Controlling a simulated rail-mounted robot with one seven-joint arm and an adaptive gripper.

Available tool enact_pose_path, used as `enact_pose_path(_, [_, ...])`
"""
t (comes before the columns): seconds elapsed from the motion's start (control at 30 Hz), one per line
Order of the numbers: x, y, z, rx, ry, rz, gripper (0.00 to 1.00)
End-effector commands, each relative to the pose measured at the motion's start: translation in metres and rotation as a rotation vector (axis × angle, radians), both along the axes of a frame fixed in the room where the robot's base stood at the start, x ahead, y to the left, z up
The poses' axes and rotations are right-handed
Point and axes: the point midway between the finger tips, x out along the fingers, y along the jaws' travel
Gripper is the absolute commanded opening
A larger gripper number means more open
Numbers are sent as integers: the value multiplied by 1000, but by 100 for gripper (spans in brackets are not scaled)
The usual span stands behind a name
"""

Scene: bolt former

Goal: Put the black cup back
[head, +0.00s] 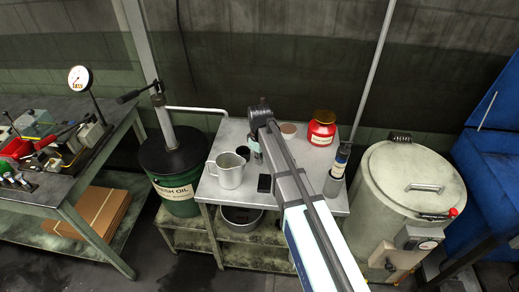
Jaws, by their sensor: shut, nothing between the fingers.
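A small dark cup, which looks like the black cup (242,152), stands upright on the metal table (212,190), behind the metal jug. My arm reaches over the table from the lower right. My gripper (256,157) points down just right of the dark cup, small and partly hidden by my arm. It is shut and holds nothing. I cannot tell whether it touches the cup.
A metal jug (229,171) and a small black box (264,184) stand in front. A brownish bowl (289,129), red canister (321,128) and grey holder with a tube (333,186) are right. A green oil drum (178,198) stands left.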

Motion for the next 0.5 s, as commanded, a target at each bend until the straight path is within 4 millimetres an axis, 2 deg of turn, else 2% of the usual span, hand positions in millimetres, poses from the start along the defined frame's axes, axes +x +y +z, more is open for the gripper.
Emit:
enact_pose_path(0.07, [0,0,-11,0,1,0,0])
enact_pose_path(0.1, [8,9,-7,0,0,2,0])
enact_pose_path(0.2, [14,21,-7,0,0,2,0])
enact_pose_path(0.5, [22,34,-9,0,0,0,0])
